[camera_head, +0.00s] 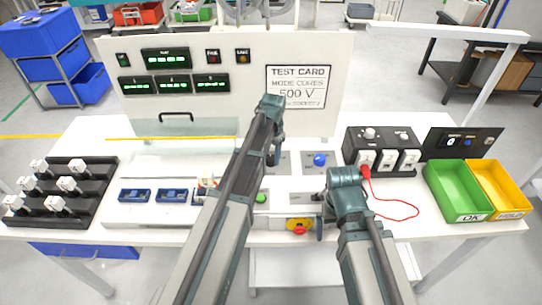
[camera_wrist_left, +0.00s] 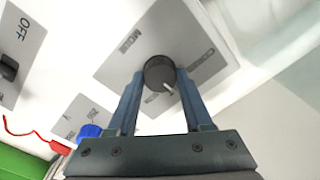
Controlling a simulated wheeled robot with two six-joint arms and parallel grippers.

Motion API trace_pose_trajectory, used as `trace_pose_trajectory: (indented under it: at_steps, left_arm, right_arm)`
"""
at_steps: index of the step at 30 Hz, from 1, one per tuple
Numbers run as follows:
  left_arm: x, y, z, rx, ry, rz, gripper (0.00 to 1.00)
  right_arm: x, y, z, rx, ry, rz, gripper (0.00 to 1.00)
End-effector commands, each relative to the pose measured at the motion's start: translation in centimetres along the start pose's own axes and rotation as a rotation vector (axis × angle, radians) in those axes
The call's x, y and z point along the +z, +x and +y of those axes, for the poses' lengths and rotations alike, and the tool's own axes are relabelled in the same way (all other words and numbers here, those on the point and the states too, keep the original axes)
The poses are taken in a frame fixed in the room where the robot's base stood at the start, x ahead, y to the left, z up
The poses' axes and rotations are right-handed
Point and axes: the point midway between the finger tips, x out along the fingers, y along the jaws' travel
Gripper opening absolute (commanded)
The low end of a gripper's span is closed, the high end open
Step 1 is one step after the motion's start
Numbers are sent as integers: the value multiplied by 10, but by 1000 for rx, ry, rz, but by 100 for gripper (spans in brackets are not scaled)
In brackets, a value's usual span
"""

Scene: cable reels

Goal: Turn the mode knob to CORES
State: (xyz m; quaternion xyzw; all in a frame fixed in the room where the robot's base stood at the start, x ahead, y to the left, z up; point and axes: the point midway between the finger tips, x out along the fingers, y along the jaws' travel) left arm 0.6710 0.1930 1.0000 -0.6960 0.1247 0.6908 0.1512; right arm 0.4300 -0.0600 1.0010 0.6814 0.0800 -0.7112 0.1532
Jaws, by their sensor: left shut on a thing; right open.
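The mode knob (camera_wrist_left: 160,73) is a round black knob with a white pointer line, on a grey plate (camera_wrist_left: 128,72) lettered MODE. The pointer faces down and right in the left wrist view, near partly legible lettering on that side. My left gripper (camera_wrist_left: 160,85) is shut on the knob, one blue finger on each side. In the head view my left gripper (camera_head: 273,157) is down at the panel, and its arm hides most of the knob. My right gripper (camera_head: 322,215) is open and apart from the knob, above the panel's front right.
A blue knob (camera_head: 320,159) sits right of the left gripper. A test card (camera_head: 297,87) reads MODE CORES, 500 V. A red and yellow button (camera_head: 299,226) is at the front edge. Green (camera_head: 458,207) and yellow (camera_head: 513,207) bins stand right; a black connector rack (camera_head: 84,203) stands left.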

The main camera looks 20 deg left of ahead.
Motion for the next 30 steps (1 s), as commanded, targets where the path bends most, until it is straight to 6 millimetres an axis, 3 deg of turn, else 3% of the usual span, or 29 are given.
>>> trace_pose_trajectory:
  at_steps: [3,14,30]
  left_arm:
    - [0,0,0,-1,0,0,0]
    - [0,0,0,-1,-79,-3,0]
    - [-1,0,-1,-1,-551,-22,0]
  right_arm:
    - [0,0,0,0,0,0,100]
    - [0,0,0,0,0,0,100]
    - [0,0,0,0,0,0,100]
